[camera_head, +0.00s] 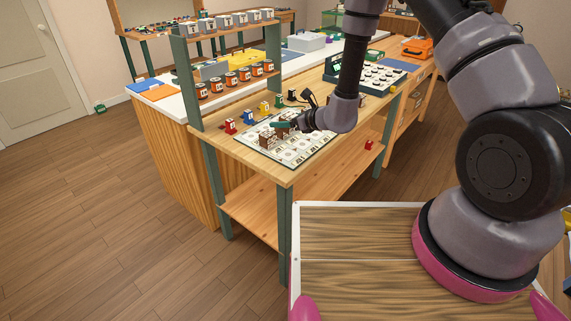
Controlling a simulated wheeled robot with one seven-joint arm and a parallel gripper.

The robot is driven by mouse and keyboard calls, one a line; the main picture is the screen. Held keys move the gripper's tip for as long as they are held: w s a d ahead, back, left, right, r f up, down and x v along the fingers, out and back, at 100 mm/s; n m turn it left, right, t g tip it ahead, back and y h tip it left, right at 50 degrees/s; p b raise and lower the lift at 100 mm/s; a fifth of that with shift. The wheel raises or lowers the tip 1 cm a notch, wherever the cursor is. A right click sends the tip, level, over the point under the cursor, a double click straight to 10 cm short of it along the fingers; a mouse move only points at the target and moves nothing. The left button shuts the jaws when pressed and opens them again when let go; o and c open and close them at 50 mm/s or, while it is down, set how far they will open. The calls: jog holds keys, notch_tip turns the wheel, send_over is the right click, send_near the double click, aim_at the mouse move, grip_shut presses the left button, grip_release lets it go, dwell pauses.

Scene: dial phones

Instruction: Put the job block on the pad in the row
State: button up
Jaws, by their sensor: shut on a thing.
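My gripper (286,126) is low over the white pad board (318,151) on the wooden workbench. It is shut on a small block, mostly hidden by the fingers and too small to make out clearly. The board carries rows of pale pads with dark markings. A brown block (266,141) is at the board's left part, just left of and below my gripper. Whether the held block touches a pad cannot be told from here.
Red (230,126), blue (248,117) and yellow (264,107) pieces stand behind the board. A shelf rack (186,75) with orange-banded cans rises at the left. A dark panel with pale knobs (375,78) lies to the right. A red piece (369,145) is farther right, below the bench top.

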jog(key=f, duration=0.5)
jog(key=shift+s+a+f, duration=0.1)
jog(key=shift+s+f, duration=0.05)
jog(key=shift+s, duration=0.15)
jog(key=shift+f, duration=2.35)
jog(key=shift+f, duration=0.1)
jog(key=o, duration=1.4)
